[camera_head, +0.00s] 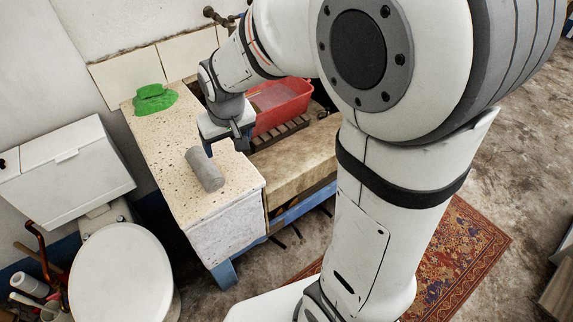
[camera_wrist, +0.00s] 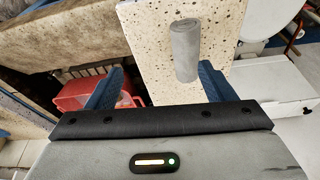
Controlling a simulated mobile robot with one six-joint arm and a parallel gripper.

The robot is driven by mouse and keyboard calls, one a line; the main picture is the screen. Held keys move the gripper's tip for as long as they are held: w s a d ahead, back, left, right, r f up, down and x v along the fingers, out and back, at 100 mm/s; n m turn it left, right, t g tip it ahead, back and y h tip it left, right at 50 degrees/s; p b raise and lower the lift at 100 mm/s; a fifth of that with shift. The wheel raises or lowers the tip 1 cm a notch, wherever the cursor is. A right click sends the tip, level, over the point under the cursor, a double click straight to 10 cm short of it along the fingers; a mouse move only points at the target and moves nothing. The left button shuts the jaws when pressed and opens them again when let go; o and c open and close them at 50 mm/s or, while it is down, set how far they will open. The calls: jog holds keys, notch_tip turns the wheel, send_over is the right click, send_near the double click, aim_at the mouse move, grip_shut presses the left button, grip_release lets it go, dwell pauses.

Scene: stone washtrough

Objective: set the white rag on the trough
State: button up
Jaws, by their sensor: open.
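The stone trough's speckled slab (camera_head: 222,181) is in the middle left of the head view, and it also shows in the wrist view (camera_wrist: 145,35). A grey cylinder (camera_head: 206,171), perhaps a rolled cloth, lies on the slab; in the wrist view the cylinder (camera_wrist: 185,48) shows nearer my right finger. A crumpled green cloth (camera_head: 154,98) lies at the slab's far end. I cannot make out a plainly white rag. My gripper (camera_head: 236,138) is open and empty over the slab, beside the cylinder; both fingers show apart in the wrist view (camera_wrist: 160,80).
A red tub (camera_head: 280,104) sits in the trough's recess beside a dark slatted rack (camera_head: 279,132). A brown stone ledge (camera_head: 291,165) adjoins the slab. A white toilet (camera_head: 113,275) stands at left. A patterned rug (camera_head: 455,255) lies on the floor at right.

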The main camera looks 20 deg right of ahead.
jog(key=s+d+r+m, duration=0.1)
jog(key=s+d+r, duration=0.1)
jog(key=s+d, duration=0.3)
jog(key=s+d+r+m, duration=0.1)
jog(key=s+d, duration=0.3)
jog(key=s, duration=0.7)
jog(key=shift+d+r+h, duration=0.3)
jog(key=shift+d+r, duration=0.1)
jog(key=shift+r, duration=0.4)
jog(key=shift+s, duration=0.1)
jog(key=shift+s+a, duration=0.1)
jog(key=shift+a, duration=0.15)
jog(key=shift+c, duration=0.3)
